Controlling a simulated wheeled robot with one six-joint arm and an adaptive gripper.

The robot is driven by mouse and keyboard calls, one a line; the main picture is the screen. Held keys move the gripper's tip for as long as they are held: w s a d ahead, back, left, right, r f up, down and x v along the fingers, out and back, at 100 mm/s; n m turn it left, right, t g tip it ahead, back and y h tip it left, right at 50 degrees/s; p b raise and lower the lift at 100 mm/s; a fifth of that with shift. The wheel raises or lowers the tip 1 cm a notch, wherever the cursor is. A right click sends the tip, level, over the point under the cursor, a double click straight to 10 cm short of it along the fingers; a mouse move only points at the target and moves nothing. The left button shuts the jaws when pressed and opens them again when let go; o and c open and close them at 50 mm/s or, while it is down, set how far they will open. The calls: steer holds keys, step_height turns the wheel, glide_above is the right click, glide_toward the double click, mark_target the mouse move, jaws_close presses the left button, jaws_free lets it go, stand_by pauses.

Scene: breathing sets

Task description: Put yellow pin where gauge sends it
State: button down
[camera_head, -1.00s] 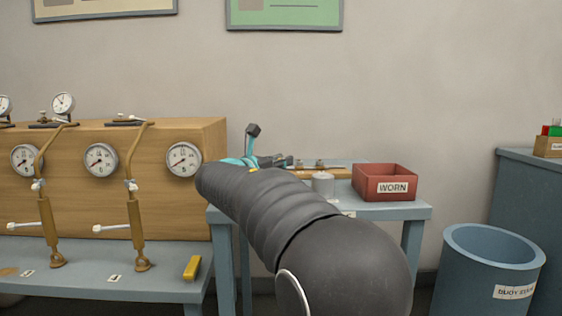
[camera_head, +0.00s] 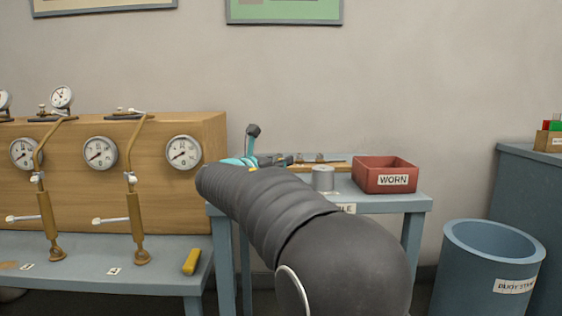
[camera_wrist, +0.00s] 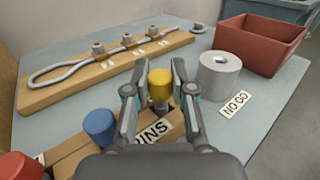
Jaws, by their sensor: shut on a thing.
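The yellow pin (camera_wrist: 160,85) stands between the two fingers of my gripper (camera_wrist: 158,98) in the wrist view, and the fingers are shut on it. It is over the wooden PINS rack (camera_wrist: 68,142); whether its lower end is clear of the rack is hidden. A wooden gauge board (camera_wrist: 60,90) with several grey bushings and a looped grey cord lies beyond. A grey cylinder with a hole (camera_wrist: 219,75) stands right of the pin, beside a NO GO label (camera_wrist: 236,103). The red WORN bin (camera_head: 384,176) is at the table's right.
A blue pin (camera_wrist: 99,124) and a red pin (camera_wrist: 20,166) stand left of my gripper. The blue-grey tabletop (camera_wrist: 195,48) has bare room between the board and the cylinder. A blue barrel (camera_head: 490,270) stands right of the table in the head view.

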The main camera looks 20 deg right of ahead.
steer(key=shift+f, duration=0.4)
steer(key=c, duration=0.9)
jaws_free()
steer(key=v, duration=1.2)
